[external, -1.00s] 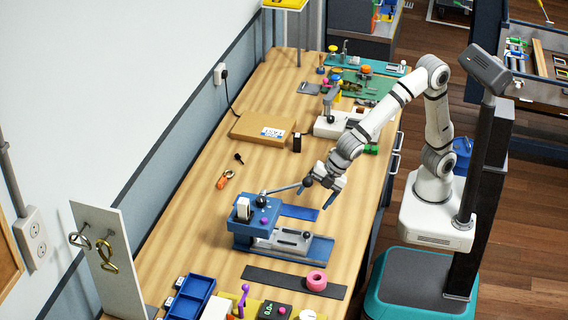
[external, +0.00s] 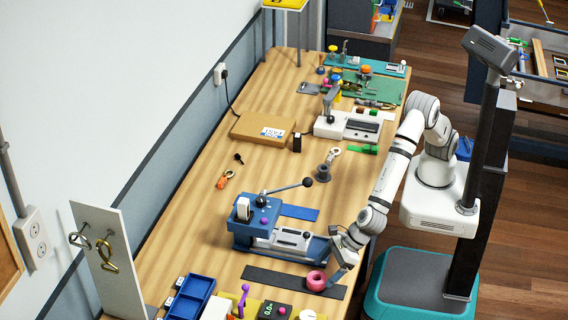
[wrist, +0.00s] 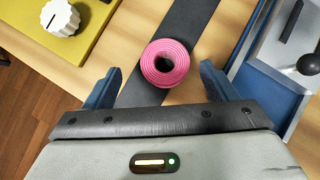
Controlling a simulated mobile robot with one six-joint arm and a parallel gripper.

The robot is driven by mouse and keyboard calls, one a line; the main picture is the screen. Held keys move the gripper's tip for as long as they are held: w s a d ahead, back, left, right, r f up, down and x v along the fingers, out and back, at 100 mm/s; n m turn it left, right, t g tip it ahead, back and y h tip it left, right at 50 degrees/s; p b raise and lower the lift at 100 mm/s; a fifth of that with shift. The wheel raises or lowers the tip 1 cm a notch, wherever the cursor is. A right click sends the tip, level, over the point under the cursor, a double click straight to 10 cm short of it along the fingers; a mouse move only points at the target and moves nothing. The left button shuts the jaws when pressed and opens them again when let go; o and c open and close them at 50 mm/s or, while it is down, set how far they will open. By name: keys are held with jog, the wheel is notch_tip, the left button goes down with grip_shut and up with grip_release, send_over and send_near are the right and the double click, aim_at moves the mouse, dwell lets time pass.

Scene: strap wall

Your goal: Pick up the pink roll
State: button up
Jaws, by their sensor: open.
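The pink roll (external: 316,281) stands on the right part of a dark strap (external: 270,279) near the table's right edge. In the wrist view the pink roll (wrist: 182,62) shows its round top with a dark centre hole, over the strap (wrist: 182,25). In the wrist view my gripper (wrist: 160,80) is open, with one blue finger on each side of the roll and visible gaps to both. Nothing is held.
A blue lever press (external: 262,225) stands just behind the strap; its blue base (wrist: 262,85) is close to the right finger. A yellow panel with a white knob (wrist: 60,18) is at left. A blue tray (external: 192,298) lies farther left. The table's edge is close.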

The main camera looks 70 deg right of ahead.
aim_at(317, 277)
jog(key=x, duration=0.4)
jog(key=shift+w+d+f, duration=0.1)
jog(key=shift+w+f, duration=0.25)
jog(key=shift+c, duration=0.5)
jog(key=c, duration=1)
